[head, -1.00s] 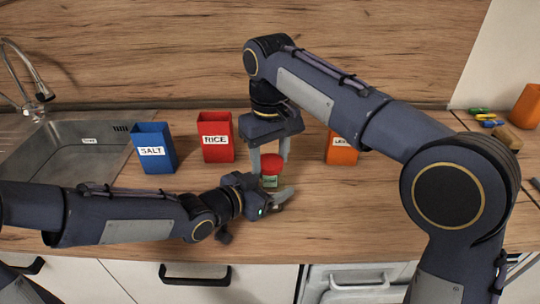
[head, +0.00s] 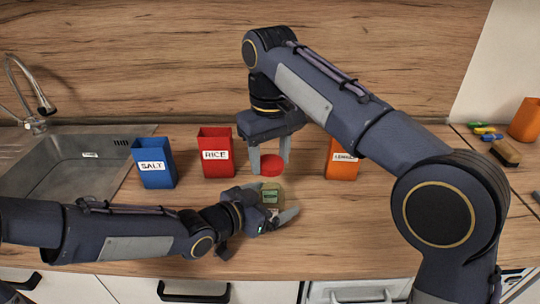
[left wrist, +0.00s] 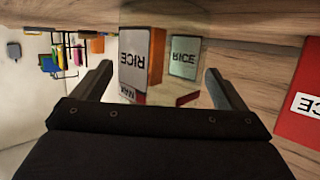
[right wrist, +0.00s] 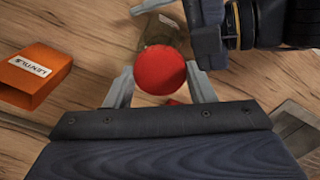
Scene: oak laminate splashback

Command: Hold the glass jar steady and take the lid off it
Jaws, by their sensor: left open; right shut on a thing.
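The glass jar (head: 271,193) with a green label stands on the counter in the head view. My left gripper (head: 272,203) is open, with its fingers on either side of the jar's lower part. In the left wrist view the clear glass (left wrist: 185,60) shows between the fingers, with mirrored lettering in or through it. The round red lid (head: 271,166) is held by my right gripper (head: 270,160), above the jar with a small gap below it. The right wrist view shows the lid (right wrist: 160,68) between the fingertips, with the glass (right wrist: 157,30) partly behind it.
A blue SALT bin (head: 154,163), a red RICE bin (head: 216,152) and an orange bin (head: 342,158) stand along the back. A sink (head: 80,160) is at left. A brush (head: 505,153) and orange container (head: 526,120) are at far right. The front counter is clear.

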